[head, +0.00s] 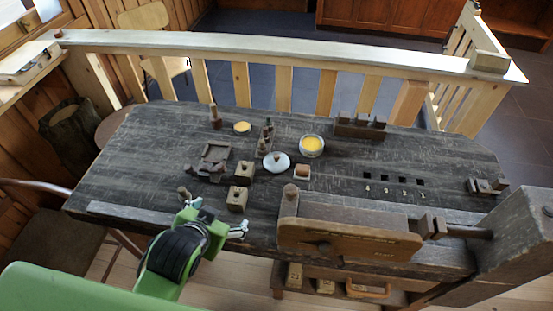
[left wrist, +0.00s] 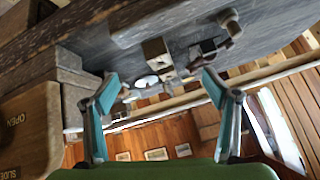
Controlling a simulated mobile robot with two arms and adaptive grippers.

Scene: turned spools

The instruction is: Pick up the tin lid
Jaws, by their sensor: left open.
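The tin lid (head: 276,162) is a pale, round, shallow disc with a small brown knob on top. It lies on the dark workbench (head: 150,150) near its middle. A round tin with yellow contents (head: 312,146) stands just to its right and behind it. My left gripper (head: 214,211) is open and empty over the bench's front edge, to the left of the lid and nearer to me, well apart from it. In the left wrist view, a pale round thing that looks like the lid (left wrist: 146,81) shows between the open fingers (left wrist: 160,88). My right gripper is not in view.
Wooden blocks (head: 237,199) stand between my left gripper and the lid. A small wooden block (head: 302,172) lies right of the lid. A dark wooden fixture (head: 213,160) is on the left, a large wooden vise (head: 350,240) front right. The bench's left part is clear.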

